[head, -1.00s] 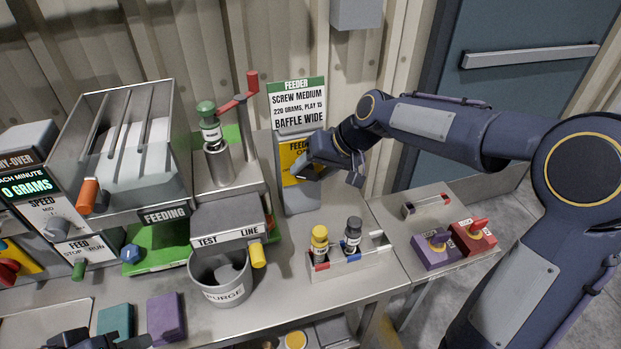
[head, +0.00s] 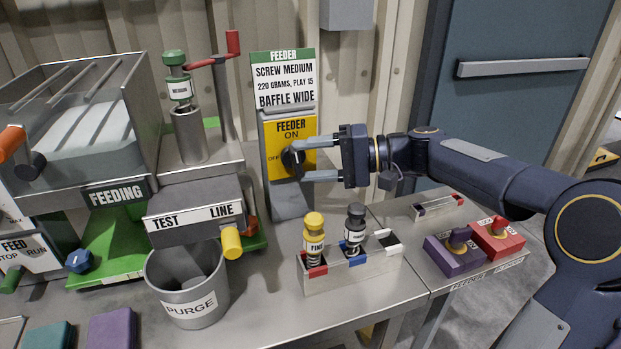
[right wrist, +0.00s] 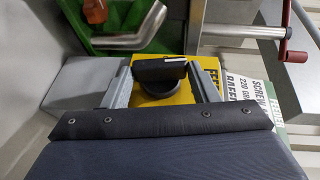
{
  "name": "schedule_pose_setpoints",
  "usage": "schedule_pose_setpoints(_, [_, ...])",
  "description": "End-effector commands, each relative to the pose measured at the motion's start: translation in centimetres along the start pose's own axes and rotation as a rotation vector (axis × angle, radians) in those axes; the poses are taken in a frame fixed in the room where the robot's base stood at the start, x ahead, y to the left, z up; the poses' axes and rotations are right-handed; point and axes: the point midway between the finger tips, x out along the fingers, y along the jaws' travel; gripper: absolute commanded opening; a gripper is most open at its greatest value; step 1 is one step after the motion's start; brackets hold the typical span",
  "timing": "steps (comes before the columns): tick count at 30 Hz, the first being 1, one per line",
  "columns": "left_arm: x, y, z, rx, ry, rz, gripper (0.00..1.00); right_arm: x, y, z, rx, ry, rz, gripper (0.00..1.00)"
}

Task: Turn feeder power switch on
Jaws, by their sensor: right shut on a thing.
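The feeder power switch is a black rotary knob (head: 290,162) on a yellow panel (head: 304,135) lettered FEEDER ON, with OFF at its left. My right gripper (head: 304,160) reaches in from the right, its fingers closed on the knob. In the right wrist view the knob (right wrist: 160,72) lies between my right gripper's fingers (right wrist: 162,82). A white mark sits on the knob's end nearer the FEEDER lettering. I cannot tell its exact setting. My left gripper is out of view.
A PURGE bucket (head: 188,285) and the TEST LINE box (head: 195,212) are to the left. Purple (head: 455,255) and red (head: 497,238) switch blocks stand at the right.

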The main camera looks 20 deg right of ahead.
Motion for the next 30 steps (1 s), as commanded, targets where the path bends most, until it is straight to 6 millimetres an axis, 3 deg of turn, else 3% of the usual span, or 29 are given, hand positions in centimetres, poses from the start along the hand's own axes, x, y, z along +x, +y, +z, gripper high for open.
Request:
schedule_pose_setpoints(1, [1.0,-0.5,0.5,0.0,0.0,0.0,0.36,0.1,0.8,0.1,0.013,-0.001,-0.026,0.32])
schedule_pose_setpoints(9, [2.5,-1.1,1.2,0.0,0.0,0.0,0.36,0.1,0.7,0.1,0.057,-0.003,-0.13,0.32])
schedule_pose_setpoints(27, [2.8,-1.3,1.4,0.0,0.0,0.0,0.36,0.1,0.5,0.1,0.073,-0.003,-0.162,0.32])
schedule_pose_setpoints(28, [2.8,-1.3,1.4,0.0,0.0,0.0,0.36,0.1,0.5,0.1,0.073,-0.003,-0.162,0.57])
schedule_pose_setpoints(30, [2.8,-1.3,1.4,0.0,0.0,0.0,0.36,0.1,0.5,0.1,0.072,-0.003,-0.162,0.66])
